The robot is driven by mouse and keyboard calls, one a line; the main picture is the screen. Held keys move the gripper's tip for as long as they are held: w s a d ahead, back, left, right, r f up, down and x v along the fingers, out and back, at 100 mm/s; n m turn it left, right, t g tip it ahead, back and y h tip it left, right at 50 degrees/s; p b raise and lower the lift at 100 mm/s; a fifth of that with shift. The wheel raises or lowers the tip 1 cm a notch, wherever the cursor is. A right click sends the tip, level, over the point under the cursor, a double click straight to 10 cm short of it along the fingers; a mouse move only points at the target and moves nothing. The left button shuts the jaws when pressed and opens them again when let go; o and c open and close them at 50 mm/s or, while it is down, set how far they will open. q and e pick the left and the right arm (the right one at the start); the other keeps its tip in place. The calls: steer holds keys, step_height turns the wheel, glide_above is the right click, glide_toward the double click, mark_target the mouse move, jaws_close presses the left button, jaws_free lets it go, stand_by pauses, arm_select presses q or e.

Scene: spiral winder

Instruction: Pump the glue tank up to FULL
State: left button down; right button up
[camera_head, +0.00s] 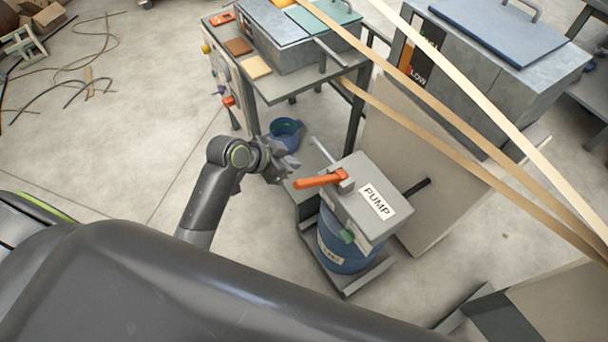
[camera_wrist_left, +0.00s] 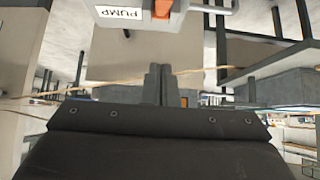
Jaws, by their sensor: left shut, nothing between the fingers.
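The grey pump (camera_head: 345,208), labelled PUMP, sits on a blue drum (camera_head: 345,245). Its orange lever (camera_head: 320,179) points left in the head view. My left gripper (camera_head: 286,168) is just left of the lever's free end, apart from it as far as I can tell. In the left wrist view its fingers (camera_wrist_left: 158,84) are together and empty, with the orange lever (camera_wrist_left: 163,8) and the upside-down PUMP label (camera_wrist_left: 120,16) at the top edge. The glue tank (camera_head: 500,65) has a gauge (camera_head: 418,62) reading LOW at the bottom; tan strips hide part of it, and its level is unclear. My right gripper is out of view.
Tan strips (camera_head: 455,115) run diagonally in front of the tank. A bench (camera_head: 283,88) with a control panel stands behind my left gripper, and a blue bucket (camera_head: 286,134) is on the floor beside it. The floor (camera_head: 130,150) at left is mostly clear, with loose cables farther back.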

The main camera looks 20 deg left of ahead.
arm_select(q)
glide_above(304, 181)
steer(key=w+d, duration=0.1)
steer(key=f, duration=0.5)
steer(key=shift+w+d+f+p, duration=0.2)
steer(key=shift+f+p, duration=0.1)
steer(key=shift+f, duration=0.1)
steer(key=f, duration=0.1)
steer(key=s+a+f, duration=0.1)
steer(key=f, duration=0.1)
steer(key=shift+s+p, duration=0.1)
steer(key=shift+p, duration=0.25)
steer(key=shift+s+a+f, duration=0.15)
steer(key=shift+s+f, duration=0.05)
steer(key=shift+f, duration=0.15)
